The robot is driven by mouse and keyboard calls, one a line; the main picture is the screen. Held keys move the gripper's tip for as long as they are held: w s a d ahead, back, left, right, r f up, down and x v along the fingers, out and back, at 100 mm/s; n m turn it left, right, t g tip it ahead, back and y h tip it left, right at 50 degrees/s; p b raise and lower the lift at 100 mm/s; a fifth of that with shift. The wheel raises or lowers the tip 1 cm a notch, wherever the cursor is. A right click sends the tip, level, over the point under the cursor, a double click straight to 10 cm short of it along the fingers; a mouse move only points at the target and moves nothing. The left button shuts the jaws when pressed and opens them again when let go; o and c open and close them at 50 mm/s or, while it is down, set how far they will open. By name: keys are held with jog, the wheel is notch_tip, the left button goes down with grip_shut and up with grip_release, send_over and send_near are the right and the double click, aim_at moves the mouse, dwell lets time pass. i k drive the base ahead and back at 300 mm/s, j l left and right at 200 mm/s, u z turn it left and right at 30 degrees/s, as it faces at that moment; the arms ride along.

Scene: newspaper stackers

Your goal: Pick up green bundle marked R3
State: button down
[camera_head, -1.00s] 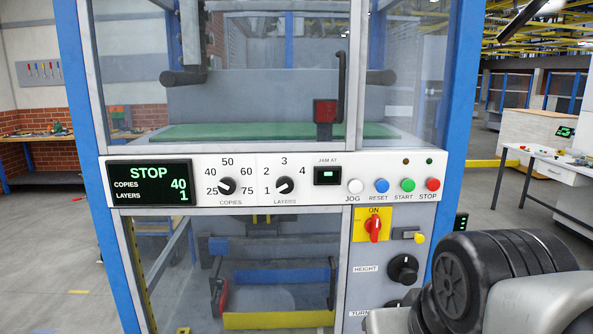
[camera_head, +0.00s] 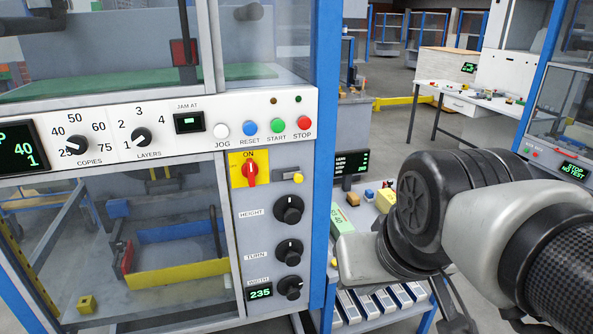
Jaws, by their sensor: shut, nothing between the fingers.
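A small green-topped block (camera_head: 342,221) with dark lettering lies on a bench just right of the machine's blue post. It is partly covered by my arm, and I cannot read its marking as R3 for sure. My arm crosses the lower right of the view, in front of that bench. I cannot make out my gripper's fingers. No other green bundle shows clearly.
The stacker's control panel (camera_head: 150,128) and glass-fronted frame fill the left, very close. A display (camera_head: 350,163) and small coloured parts stand on the bench. Another machine (camera_head: 566,130) stands at far right. Open floor (camera_head: 405,125) shows behind.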

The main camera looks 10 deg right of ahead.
aim_at(340, 225)
jog(key=l+z, duration=0.15)
jog(key=l, duration=0.2)
jog(key=i+l+z, duration=0.1)
jog(key=z, duration=0.35)
jog(key=i+l+z, duration=0.1)
jog(key=z, duration=0.35)
jog(key=i+l+z, duration=0.1)
jog(key=z, duration=0.35)
jog(key=i+z, duration=0.1)
jog(key=z, duration=0.35)
jog(key=i+l+u, duration=0.15)
jog(key=i, duration=0.2)
jog(key=i+u, duration=0.15)
jog(key=i, duration=0.15)
jog(key=i+u, duration=0.15)
jog(key=u, duration=0.3)
jog(key=i+u, duration=0.15)
jog(key=u, duration=0.25)
jog(key=i+u, duration=0.1)
jog(key=u, duration=0.35)
jog(key=i+l+u, duration=0.15)
jog(key=u, duration=0.3)
jog(key=i+l+u, duration=0.1)
jog(key=u, duration=0.3)
jog(key=l+u, duration=0.15)
jog(key=u, duration=0.3)
jog(key=i+l, duration=0.05)
